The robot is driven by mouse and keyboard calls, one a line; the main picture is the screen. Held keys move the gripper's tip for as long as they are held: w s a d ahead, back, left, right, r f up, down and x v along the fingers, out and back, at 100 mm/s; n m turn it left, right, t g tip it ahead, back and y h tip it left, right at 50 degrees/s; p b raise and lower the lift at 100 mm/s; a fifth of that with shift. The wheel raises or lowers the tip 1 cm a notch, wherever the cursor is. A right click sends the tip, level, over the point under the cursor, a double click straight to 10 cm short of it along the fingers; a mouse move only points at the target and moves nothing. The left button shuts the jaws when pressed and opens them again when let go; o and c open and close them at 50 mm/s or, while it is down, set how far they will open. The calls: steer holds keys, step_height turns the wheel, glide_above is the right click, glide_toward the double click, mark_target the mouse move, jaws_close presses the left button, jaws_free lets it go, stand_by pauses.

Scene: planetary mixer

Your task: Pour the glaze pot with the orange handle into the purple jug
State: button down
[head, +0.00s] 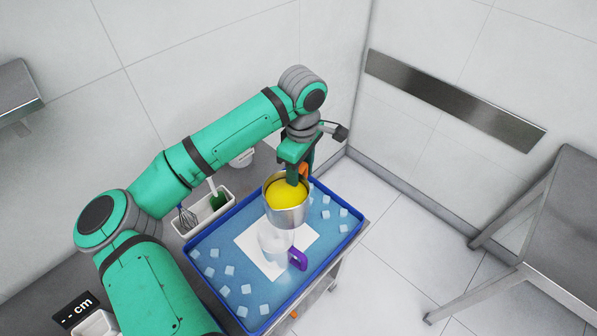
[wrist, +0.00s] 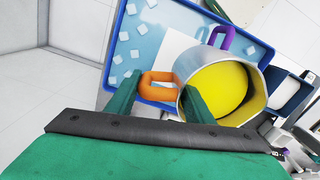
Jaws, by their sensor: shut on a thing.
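The glaze pot (head: 287,214) is a metal pot with yellow glaze inside and an orange handle (wrist: 160,84). My gripper (head: 297,173) is shut on the pot at its handle side and holds it up over the tray. In the wrist view, the fingers of my gripper (wrist: 158,98) stand either side of the handle, and the yellow glaze (wrist: 218,92) lies inside the rim. The jug is whitish and clear with a purple handle (head: 298,259); its body (head: 275,240) stands on a white sheet just below the pot in the head view. The pot partly hides the jug.
A blue tray (head: 352,234) holds the white sheet (head: 252,252) and several pale cubes (head: 230,270). A white bin (head: 183,231) with a whisk and a green-ended tool stands left of the tray. A steel table (head: 560,215) stands at right.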

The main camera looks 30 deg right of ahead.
steer(key=shift+s+d+r, duration=0.1)
steer(key=shift+s+d, duration=0.05)
steer(key=shift+s, duration=0.15)
steer(key=shift+d+f+t+h, duration=0.1)
steer(key=shift+f+t+h, duration=0.55)
steer(key=shift+h, duration=0.15)
steer(key=shift+w+r, duration=0.15)
steer(key=shift+w+r+t+h, duration=0.1)
steer(key=shift+r+t+h, duration=0.15)
steer(key=shift+r+h, duration=0.2)
steer(key=shift+w+r, duration=0.2)
steer(key=shift+s+a, duration=0.1)
steer(key=shift+a, duration=0.1)
steer(key=shift+s+d, duration=0.2)
steer(key=shift+d, duration=0.15)
steer(key=shift+s+r+t+h, duration=0.2)
steer(key=shift+r+t+h, duration=0.3)
steer(key=shift+r+h, duration=0.1)
